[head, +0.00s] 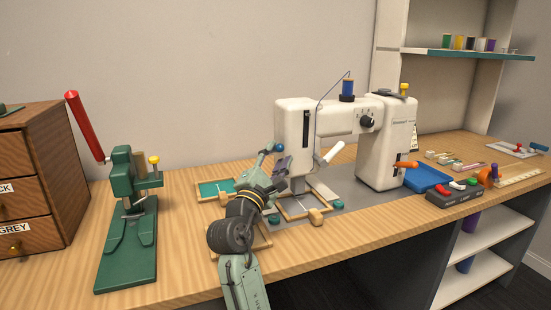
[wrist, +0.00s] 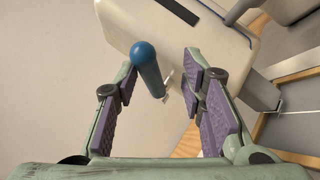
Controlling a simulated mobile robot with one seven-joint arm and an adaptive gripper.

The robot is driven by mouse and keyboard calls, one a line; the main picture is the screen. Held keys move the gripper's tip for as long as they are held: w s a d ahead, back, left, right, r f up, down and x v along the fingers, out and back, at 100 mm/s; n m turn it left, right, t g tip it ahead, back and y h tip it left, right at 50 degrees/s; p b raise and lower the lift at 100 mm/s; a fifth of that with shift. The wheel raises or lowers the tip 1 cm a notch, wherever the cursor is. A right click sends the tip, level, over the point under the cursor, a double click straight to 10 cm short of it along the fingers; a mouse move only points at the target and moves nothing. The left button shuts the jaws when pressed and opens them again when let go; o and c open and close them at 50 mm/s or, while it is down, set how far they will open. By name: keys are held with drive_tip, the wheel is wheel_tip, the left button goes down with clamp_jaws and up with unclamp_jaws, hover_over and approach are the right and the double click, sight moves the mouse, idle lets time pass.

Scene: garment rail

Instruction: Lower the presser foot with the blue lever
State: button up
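The white sewing machine (head: 386,145) stands on the wooden table. Its blue lever, with a round knob (head: 280,147), sticks out from the left side of the sewing head. In the wrist view the blue lever (wrist: 147,68) lies between my two fingers, nearer the left one; whether it touches that finger I cannot tell. My gripper (head: 272,160) is at the left of the sewing head. In the wrist view my gripper (wrist: 160,92) is open, its purple pads well apart.
A wooden frame (head: 292,213) lies under the sewing head, and a green-filled frame (head: 213,189) lies left of it. A green press with a red handle (head: 86,127) stands at left. A white lever (head: 330,153) sticks out right of the sewing head. A blue tray (head: 426,179) lies right.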

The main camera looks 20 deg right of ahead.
drive_tip(key=v, duration=1.2)
drive_tip(key=shift+r, duration=0.1)
